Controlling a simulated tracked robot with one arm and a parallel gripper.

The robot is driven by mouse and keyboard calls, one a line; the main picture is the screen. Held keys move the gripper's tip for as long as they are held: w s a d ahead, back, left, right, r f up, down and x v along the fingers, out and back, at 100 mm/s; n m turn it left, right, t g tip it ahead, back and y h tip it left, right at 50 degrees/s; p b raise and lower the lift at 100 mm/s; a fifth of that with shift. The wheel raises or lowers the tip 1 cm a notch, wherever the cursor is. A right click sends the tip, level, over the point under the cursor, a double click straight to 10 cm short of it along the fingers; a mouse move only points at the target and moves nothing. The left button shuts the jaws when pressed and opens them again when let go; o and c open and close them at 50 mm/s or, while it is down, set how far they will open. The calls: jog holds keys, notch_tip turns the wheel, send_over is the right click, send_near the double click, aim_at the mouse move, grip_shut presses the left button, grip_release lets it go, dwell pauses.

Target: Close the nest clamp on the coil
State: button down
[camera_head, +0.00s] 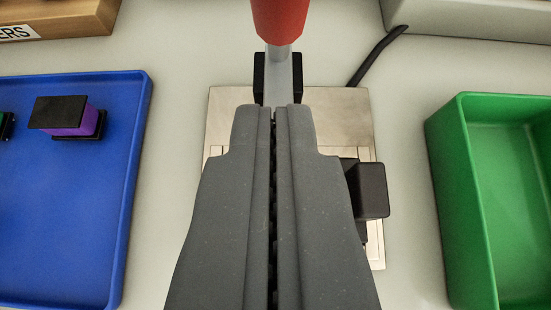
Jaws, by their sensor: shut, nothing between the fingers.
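The nest clamp shows as a red handle (280,15) on a grey metal lever (278,72), with black parts on both sides of the lever. It rises at the far side of a metal plate (230,105). My gripper (274,108) is shut and empty, its fingertips over the plate at the near end of the lever. I cannot tell whether they touch it. My fingers hide the middle of the plate, and no coil can be made out there. A black block (373,190) sticks out from behind my right finger.
A blue tray (100,220) at the left holds a purple and black part (72,117) and a partly cut-off part. A green bin (465,200) stands at the right. A black cable (375,58) runs behind the plate. A wooden block (70,15) and grey box (470,18) lie at the back.

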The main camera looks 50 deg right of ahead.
jog(key=a+f+v, duration=0.1)
jog(key=v, duration=0.8)
jog(key=shift+s+a, duration=0.15)
jog(key=shift+s, duration=0.2)
jog(key=a+r+n+t+y, duration=0.2)
jog(key=a+r+n+y, duration=0.1)
jog(key=r, duration=0.6)
jog(key=a+r+n+t+y, duration=0.2)
jog(key=r+n, duration=0.1)
jog(key=r, duration=0.6)
jog(key=s+d+r+n+t+y, duration=0.1)
jog(key=s+d+r, duration=0.1)
jog(key=r, duration=0.7)
jog(key=s+d+r+n+t+y, duration=0.2)
jog(key=s+d+r, duration=0.1)
jog(key=r, duration=0.7)
jog(key=shift+d+r+t, duration=0.15)
jog(key=shift+d+t, duration=0.15)
jog(key=shift+d, duration=0.15)
